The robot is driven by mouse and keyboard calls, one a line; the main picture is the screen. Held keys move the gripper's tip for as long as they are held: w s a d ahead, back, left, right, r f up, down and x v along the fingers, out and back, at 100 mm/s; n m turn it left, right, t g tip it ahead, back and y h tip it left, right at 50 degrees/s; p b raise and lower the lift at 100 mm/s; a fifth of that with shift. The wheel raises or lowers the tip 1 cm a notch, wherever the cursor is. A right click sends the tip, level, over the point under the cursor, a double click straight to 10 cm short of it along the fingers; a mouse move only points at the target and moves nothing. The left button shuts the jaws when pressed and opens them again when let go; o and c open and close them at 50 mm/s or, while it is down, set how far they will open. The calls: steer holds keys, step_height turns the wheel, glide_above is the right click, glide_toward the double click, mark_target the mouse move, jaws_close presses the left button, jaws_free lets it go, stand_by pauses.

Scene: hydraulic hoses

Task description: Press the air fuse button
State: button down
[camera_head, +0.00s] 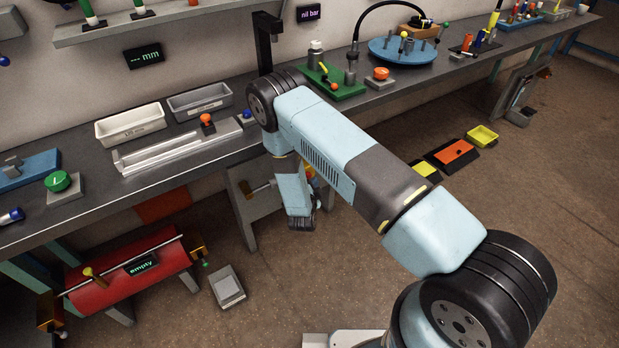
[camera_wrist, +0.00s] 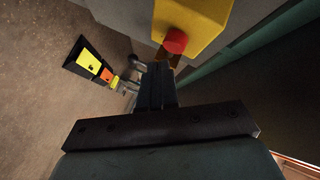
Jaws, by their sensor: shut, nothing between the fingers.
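A red round button (camera_wrist: 176,41) sits on a yellow box (camera_wrist: 205,14) on a grey surface in the wrist view. No label naming the air fuse is readable. My gripper (camera_wrist: 158,70) is shut and empty, its tips just below the red button in that picture; I cannot tell whether they touch the box. In the head view my forearm hangs down in front of the bench, and my fingers are hidden.
The bench (camera_head: 80,215) carries white and grey trays, a green button (camera_head: 58,181) and an orange-red button (camera_head: 380,74). A red tank (camera_head: 135,273) marked "empty" stands below. Yellow and orange pads (camera_head: 453,152) lie on the floor. Open floor lies to the right.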

steer(key=shift+w+a, duration=0.1)
stand_by(0.3)
steer(key=shift+w+a+r, duration=0.1)
steer(key=shift+w+a, duration=0.05)
steer(key=shift+w, duration=0.05)
steer(key=shift+w+a, duration=0.25)
steer(key=shift+w, duration=0.2)
stand_by(1.2)
steer(key=shift+s, duration=0.1)
steer(key=shift+s+d, duration=0.5)
steer(key=shift+s, duration=0.2)
steer(key=shift+s+d, duration=0.7)
steer(key=shift+s, duration=0.35)
steer(key=shift+s+d, duration=0.7)
steer(key=shift+s, duration=0.3)
